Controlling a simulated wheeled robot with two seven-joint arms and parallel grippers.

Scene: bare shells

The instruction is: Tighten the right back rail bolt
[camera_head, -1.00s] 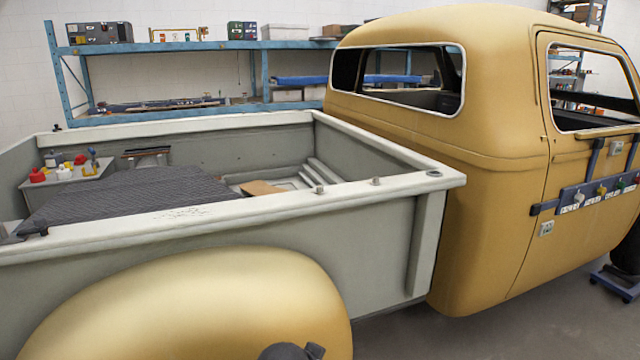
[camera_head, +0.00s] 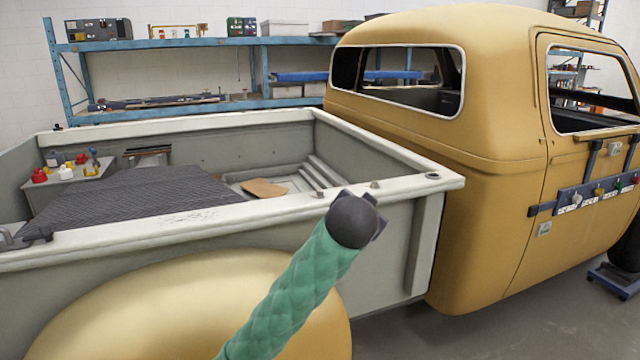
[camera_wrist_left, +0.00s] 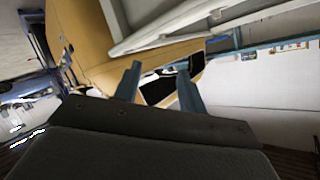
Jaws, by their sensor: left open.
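Two small grey bolts stand on the near side rail (camera_head: 180,219) of the truck bed, one (camera_head: 320,190) just left of my gripper and one (camera_head: 374,184) just behind it in the picture. I cannot tell which is the right back rail bolt. My left gripper (camera_head: 358,218) is raised in front of the rail, its dark wrist covering part of the bed side. In the left wrist view, its two blue-grey fingers (camera_wrist_left: 159,66) are apart with nothing between them. No contact with a bolt is visible. My right gripper is out of view.
The yellow cab (camera_head: 480,210) stands right of the bed. A tool holder (camera_head: 590,195) hangs on its door. A dark mat (camera_head: 130,200) and a grey box with bottles (camera_head: 75,177) lie in the bed. Blue shelves (camera_head: 200,112) stand behind. The yellow fender (camera_head: 130,310) bulges below the rail.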

